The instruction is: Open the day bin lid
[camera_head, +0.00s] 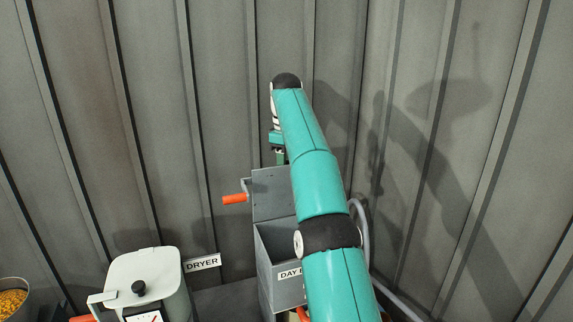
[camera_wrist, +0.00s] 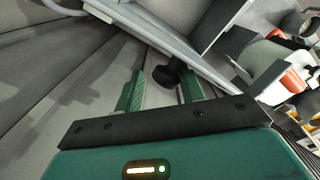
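The day bin (camera_head: 283,287) is a grey box in the head view, partly hidden behind my arm. Its top is open and I see into it. The grey lid (camera_head: 272,197) stands raised, roughly upright, at the back. My gripper (camera_head: 280,155) is at the lid's top edge, partly hidden by my arm. In the wrist view my gripper (camera_wrist: 162,92) is open, its two green fingers apart. A dark round knob (camera_wrist: 168,73) shows near and between the fingertips, below a grey panel edge. I cannot tell whether a finger touches it.
An orange handle (camera_head: 236,199) sticks out left of the lid. A pale dryer (camera_head: 150,282) with a black knob stands to the left, beside its DRYER sign (camera_head: 202,262). A bowl of yellow pellets (camera_head: 12,299) is at the far left. Corrugated grey walls close in behind and right.

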